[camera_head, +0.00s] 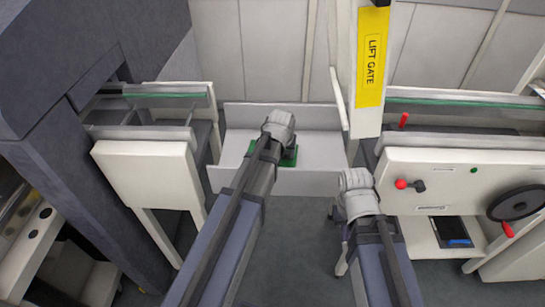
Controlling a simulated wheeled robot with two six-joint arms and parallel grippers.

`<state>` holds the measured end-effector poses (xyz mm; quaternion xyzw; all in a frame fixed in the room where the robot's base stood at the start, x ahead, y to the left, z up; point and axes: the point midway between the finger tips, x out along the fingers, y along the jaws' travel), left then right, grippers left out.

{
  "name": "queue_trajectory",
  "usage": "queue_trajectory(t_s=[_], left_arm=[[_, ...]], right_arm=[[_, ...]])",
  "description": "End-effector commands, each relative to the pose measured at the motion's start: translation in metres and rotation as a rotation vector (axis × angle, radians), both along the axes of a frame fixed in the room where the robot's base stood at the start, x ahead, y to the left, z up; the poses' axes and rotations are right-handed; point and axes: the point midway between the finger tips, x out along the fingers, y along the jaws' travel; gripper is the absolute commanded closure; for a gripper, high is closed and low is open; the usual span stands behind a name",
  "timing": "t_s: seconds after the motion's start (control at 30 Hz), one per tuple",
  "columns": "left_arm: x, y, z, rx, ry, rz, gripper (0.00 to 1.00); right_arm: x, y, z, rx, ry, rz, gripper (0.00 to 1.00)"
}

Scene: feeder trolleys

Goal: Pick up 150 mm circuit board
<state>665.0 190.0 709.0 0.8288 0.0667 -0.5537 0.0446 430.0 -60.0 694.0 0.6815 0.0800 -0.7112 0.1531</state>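A green circuit board (289,159) lies in a white open tray (325,172) between the two machines. It is mostly covered by my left arm's wrist. My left arm reaches in from the bottom and its wrist is over the board. The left gripper's fingers are hidden behind the wrist and forearm, so contact with the board cannot be told. My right gripper (341,262) hangs down beside my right forearm, above the grey floor and away from the tray. Its fingers are small and partly hidden, and I see nothing held there.
A yellow "LIFT GATE" sign (372,58) is on a white post right of the tray. A white panel (440,185) with a red knob (401,184) and black handwheel (515,203) stands at right. A dark machine and white conveyor end (150,170) stand at left.

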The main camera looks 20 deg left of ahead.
Motion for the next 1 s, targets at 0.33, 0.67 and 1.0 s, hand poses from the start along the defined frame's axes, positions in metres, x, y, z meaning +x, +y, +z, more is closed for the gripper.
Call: queue_trajectory(t_s=[0.33,0.67,1.0], left_arm=[[0.0,0.0,0.0,0.0,0.0,0.0,1.0],[0.0,0.0,0.001,0.0,0.0,0.0,1.0],[0.0,0.0,0.026,0.0,0.0,0.0,1.0]], right_arm=[[0.0,0.0,0.0,0.0,0.0,0.0,1.0],[0.0,0.0,0.001,0.0,0.0,0.0,1.0],[0.0,0.0,0.026,0.0,0.0,0.0,1.0]])
